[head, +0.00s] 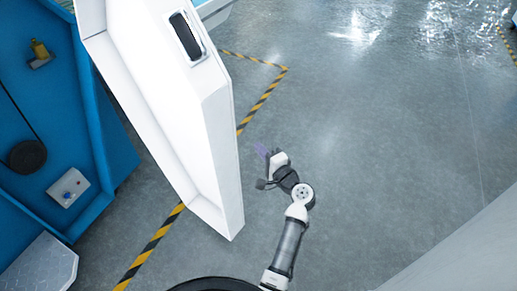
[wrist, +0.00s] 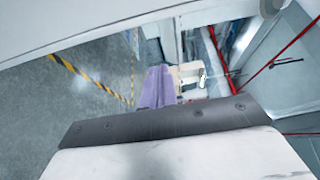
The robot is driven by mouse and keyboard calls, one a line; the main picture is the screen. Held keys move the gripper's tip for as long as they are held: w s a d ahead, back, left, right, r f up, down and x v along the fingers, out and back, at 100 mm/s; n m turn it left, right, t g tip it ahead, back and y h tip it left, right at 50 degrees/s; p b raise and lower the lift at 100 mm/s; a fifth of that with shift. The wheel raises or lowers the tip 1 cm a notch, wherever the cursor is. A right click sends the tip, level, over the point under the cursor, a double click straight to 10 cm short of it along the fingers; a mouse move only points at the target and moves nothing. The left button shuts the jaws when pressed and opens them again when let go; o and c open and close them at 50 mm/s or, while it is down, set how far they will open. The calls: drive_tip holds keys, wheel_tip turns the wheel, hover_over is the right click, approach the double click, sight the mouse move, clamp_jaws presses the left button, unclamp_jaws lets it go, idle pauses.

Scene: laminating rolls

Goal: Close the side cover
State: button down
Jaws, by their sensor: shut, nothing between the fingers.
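The side cover (head: 175,110) is a large white panel with a dark recessed handle (head: 187,36). In the head view it stands swung out from the blue machine, with floor visible between them near the bottom. My gripper (head: 262,151) is just right of the cover's edge, apart from it in the picture; I cannot tell the true gap. Its purple fingers (wrist: 155,88) are shut and empty in the wrist view. A pale panel (wrist: 90,28), probably the cover, crosses the top of that view.
The blue machine (head: 115,140) fills the left, with a black round part (head: 27,156) and a small grey box (head: 69,188). Yellow-black tape (head: 262,98) marks the floor. Open grey floor (head: 390,120) lies right. Red cables (wrist: 292,40) show in the wrist view.

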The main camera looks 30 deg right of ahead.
drive_tip(key=w+a+p, duration=0.1)
drive_tip(key=w, duration=0.6)
drive_tip(key=shift+s+a+p, duration=0.55)
drive_tip(key=shift+a, duration=0.35)
drive_tip(key=shift+s+a+p, duration=0.5)
drive_tip(key=shift+a+p, duration=0.05)
drive_tip(key=shift+a, duration=0.35)
drive_tip(key=shift+a, duration=0.1)
